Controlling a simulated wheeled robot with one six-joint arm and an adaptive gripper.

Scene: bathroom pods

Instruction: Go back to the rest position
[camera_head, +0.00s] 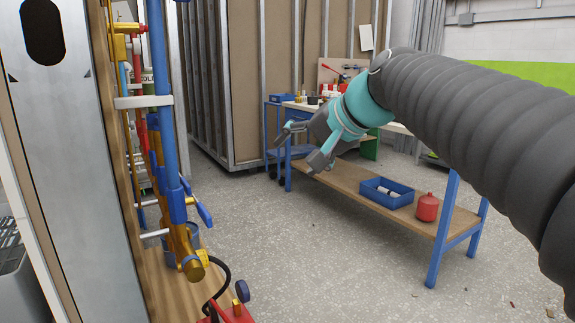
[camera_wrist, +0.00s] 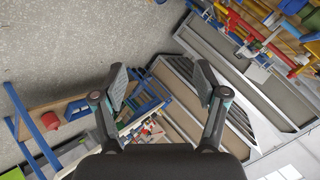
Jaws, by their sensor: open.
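My gripper (camera_head: 302,148) is open and empty in the head view, held in the air in front of the workbench. My arm, in a dark ribbed sleeve, reaches in from the right edge. In the wrist view my gripper's two fingers (camera_wrist: 162,88) stand wide apart with nothing between them. The picture there is strongly tilted. Nothing touches the fingers in either view.
A workbench with a wooden lower shelf (camera_head: 335,180) holds a blue bin (camera_head: 387,193) and a red container (camera_head: 427,207). Blue pipes (camera_head: 160,50) and a steel-framed panel (camera_head: 62,150) stand close at left. The grey floor (camera_head: 300,260) between is mostly clear.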

